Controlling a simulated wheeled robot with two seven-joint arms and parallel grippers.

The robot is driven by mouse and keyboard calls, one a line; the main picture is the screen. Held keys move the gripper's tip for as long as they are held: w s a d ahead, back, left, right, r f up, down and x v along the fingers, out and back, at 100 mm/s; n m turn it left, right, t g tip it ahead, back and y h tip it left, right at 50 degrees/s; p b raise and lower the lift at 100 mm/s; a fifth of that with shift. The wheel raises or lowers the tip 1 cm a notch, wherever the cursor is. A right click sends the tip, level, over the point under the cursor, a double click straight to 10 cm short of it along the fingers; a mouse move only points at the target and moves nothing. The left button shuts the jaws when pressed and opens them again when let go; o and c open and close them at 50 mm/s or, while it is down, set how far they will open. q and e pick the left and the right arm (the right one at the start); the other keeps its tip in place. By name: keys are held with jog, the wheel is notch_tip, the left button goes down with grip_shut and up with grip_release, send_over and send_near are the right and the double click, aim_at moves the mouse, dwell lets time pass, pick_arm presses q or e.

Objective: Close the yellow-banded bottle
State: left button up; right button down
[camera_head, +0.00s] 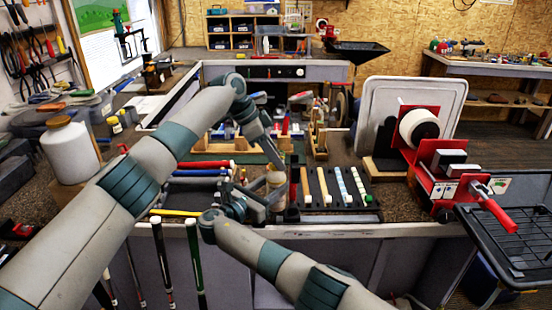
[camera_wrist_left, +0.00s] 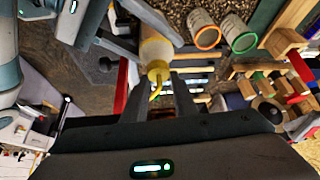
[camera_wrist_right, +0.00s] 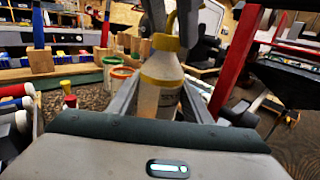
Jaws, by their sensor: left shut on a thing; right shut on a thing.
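The yellow-banded bottle (camera_wrist_right: 157,102) is a pale squeeze bottle standing upright, with a yellow band at its shoulder and a yellow spout cap (camera_wrist_right: 166,42) at its top. In the head view the bottle (camera_head: 276,180) is partly covered by my arms. My right gripper (camera_wrist_right: 160,105) is shut around the bottle's body from the front. My left gripper (camera_wrist_left: 158,88) comes from above and is shut at the yellow spout cap, which also shows in the left wrist view (camera_wrist_left: 156,78). Whether the cap is fully seated cannot be told.
An orange-ringed container (camera_wrist_left: 207,38) and a green-ringed container (camera_wrist_left: 243,42) stand close to the bottle. A black tray of grips (camera_head: 335,190) lies to the right. A red vise (camera_head: 435,170) stands further right. Wooden racks (camera_head: 222,142) are behind.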

pick_arm(q)
jog(key=shift+w+a+r+m+g, duration=0.2)
jog(key=shift+w+m+g, duration=0.15)
jog(key=shift+m, duration=0.45)
pick_arm(e)
jog(key=shift+s+f, duration=0.1)
jog(key=shift+s, duration=0.05)
pick_arm(q)
jog(key=shift+s+f+m+g, duration=0.15)
jog(key=shift+s+m+g, duration=0.25)
jog(key=shift+m, duration=0.3)
pick_arm(e)
jog(key=shift+d, duration=0.1)
pick_arm(q)
jog(key=o, duration=1)
jog(key=shift+d, duration=0.1)
jog(key=shift+s+d+r, duration=0.1)
jog(key=shift+d+r, duration=0.05)
jog(key=shift+r, duration=2.05)
jog(key=o, duration=0.6)
jog(key=shift+c, duration=0.2)
jog(key=v, duration=0.7)
jog(key=shift+r, duration=0.2)
